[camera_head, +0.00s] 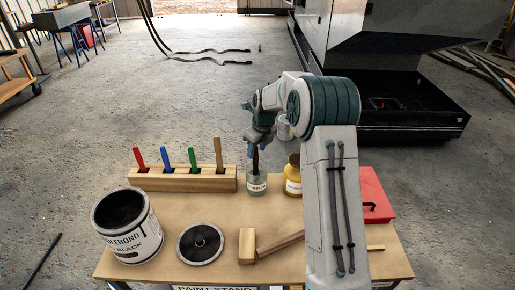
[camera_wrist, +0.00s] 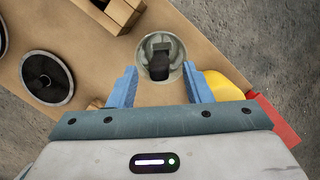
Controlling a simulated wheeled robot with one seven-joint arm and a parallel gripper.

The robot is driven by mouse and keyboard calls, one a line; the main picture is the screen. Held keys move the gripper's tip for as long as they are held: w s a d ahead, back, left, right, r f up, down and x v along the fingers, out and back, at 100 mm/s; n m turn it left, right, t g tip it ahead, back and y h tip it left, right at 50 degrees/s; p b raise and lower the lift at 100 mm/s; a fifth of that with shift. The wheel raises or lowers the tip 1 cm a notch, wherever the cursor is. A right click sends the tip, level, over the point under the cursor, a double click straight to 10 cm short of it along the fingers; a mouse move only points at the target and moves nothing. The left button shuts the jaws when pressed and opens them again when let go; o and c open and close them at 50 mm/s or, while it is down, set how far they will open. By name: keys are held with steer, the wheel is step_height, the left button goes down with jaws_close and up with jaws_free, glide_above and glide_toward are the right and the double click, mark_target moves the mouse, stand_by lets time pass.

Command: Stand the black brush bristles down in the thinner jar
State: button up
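The thinner jar (camera_head: 257,188) is a clear glass jar with a pale label, standing on the table just behind its middle. The black brush (camera_head: 256,162) stands roughly upright with its lower part in the jar; I cannot make out its bristles clearly. In the wrist view the brush (camera_wrist: 160,67) shows from above within the round jar mouth (camera_wrist: 176,45). My gripper (camera_wrist: 159,70) is open, its two blue fingers wide apart on either side of the brush, with visible gaps. In the head view my gripper (camera_head: 252,149) is just above the jar.
A wooden rack (camera_head: 187,183) with red, blue, green and wooden handles stands left of the jar. A yellow jar (camera_head: 292,180) is close on its right.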

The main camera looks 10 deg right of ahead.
steer(key=b+v, duration=0.1)
steer(key=v, duration=1.3)
stand_by(0.4)
steer(key=s+a+f+n+t+h, duration=0.1)
steer(key=s+f+n, duration=0.1)
steer(key=s+n, duration=2.7)
steer(key=s, duration=0.7)
steer(key=shift+a, duration=0.35)
steer(key=shift+s, duration=0.1)
